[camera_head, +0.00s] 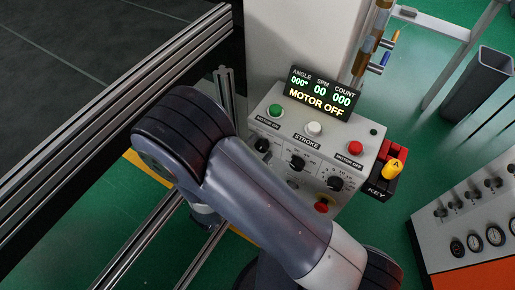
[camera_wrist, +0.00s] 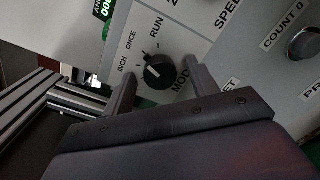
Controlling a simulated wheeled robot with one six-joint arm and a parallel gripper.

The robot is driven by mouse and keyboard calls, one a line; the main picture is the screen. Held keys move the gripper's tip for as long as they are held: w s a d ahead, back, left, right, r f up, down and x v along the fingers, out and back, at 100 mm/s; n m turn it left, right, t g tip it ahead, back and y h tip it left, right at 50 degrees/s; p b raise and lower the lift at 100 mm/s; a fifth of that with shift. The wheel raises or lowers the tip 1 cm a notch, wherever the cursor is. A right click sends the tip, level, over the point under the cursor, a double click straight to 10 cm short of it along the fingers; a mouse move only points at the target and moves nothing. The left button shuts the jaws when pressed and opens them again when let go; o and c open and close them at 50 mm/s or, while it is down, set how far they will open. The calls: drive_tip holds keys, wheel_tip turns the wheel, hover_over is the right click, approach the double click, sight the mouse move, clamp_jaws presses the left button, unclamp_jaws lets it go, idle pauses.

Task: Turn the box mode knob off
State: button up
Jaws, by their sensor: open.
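The mode knob (camera_wrist: 158,72) is black and round with a raised grip, on the pale front panel of the control box. INCH, ONCE and RUN are printed around it; its exact setting is hard to read, and no OFF label shows. My gripper (camera_wrist: 162,76) is open, one finger to the left of the knob and one to the right, with nothing held. I cannot tell whether either touches the knob. In the head view the control box (camera_head: 274,97) stands beyond my arm, which covers part of its left side. Its display (camera_head: 318,93) reads MOTOR OFF.
The box also carries a green button (camera_head: 275,110), a white button (camera_head: 314,129), a red button (camera_head: 355,148), other knobs and a yellow-tagged key (camera_head: 393,167). Metal rails (camera_head: 135,95) run along the left. A gauge panel (camera_head: 475,205) stands at right.

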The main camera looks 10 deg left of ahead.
drive_tip(key=shift+w, duration=0.15)
drive_tip(key=shift+c, duration=0.4)
drive_tip(key=c, duration=0.9)
